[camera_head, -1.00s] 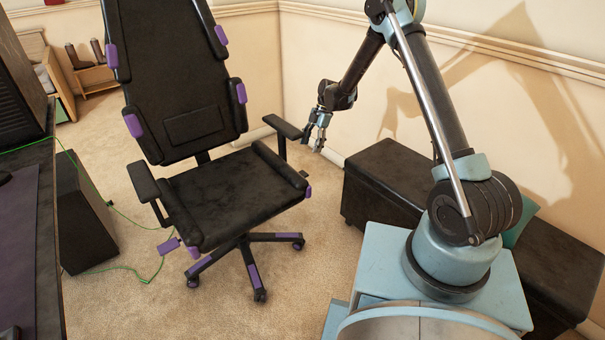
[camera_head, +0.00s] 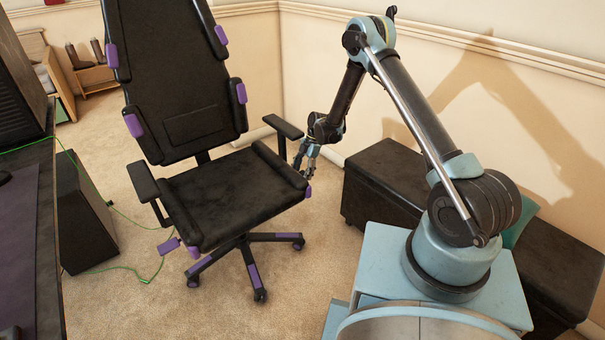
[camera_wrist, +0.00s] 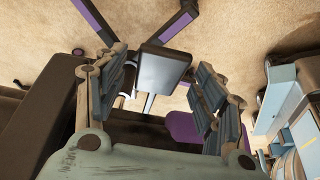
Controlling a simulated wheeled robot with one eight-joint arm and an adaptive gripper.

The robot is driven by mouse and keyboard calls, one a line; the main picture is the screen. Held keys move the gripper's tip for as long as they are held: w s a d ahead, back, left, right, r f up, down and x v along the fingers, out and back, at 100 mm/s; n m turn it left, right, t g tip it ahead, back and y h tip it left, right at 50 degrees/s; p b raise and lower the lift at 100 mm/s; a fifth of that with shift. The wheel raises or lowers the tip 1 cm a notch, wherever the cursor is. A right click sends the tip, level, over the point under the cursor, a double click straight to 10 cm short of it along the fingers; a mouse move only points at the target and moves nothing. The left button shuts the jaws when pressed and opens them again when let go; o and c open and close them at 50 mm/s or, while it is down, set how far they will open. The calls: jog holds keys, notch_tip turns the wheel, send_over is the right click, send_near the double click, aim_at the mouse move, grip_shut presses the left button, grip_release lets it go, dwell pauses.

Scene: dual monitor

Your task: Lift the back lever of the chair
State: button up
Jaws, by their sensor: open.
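The black office chair (camera_head: 225,200) with purple trim faces right of the desk. My gripper (camera_head: 304,168) is low beside the seat's right edge, below the right armrest (camera_head: 282,127). In the wrist view my gripper (camera_wrist: 160,80) is open, one finger on each side. A flat dark paddle with a shiny grey face (camera_wrist: 163,65) shows between the fingers; it looks like a chair lever, but I cannot tell which one. No contact with it is clear. A purple trim piece (camera_wrist: 184,128) is near the right finger. In the head view that lever is hidden by the seat.
A black bench (camera_head: 385,195) stands along the wall between my base and the wall. The chair's wheeled legs (camera_head: 253,275) spread over the carpet. A desk (camera_head: 45,250) and dark box (camera_head: 82,215) are at left. Open carpet lies in front of the chair.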

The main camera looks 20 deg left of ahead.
grip_shut()
jog(key=shift+s+a+r, duration=0.15)
jog(key=shift+s+r, duration=0.05)
jog(key=shift+r, duration=0.55)
jog(key=shift+s+a+r, duration=0.15)
jog(key=shift+s+r, duration=0.05)
jog(key=shift+r, duration=0.5)
jog(key=shift+c, duration=0.9)
grip_release()
jog(key=shift+o, duration=0.9)
jog(key=shift+d+r, duration=0.1)
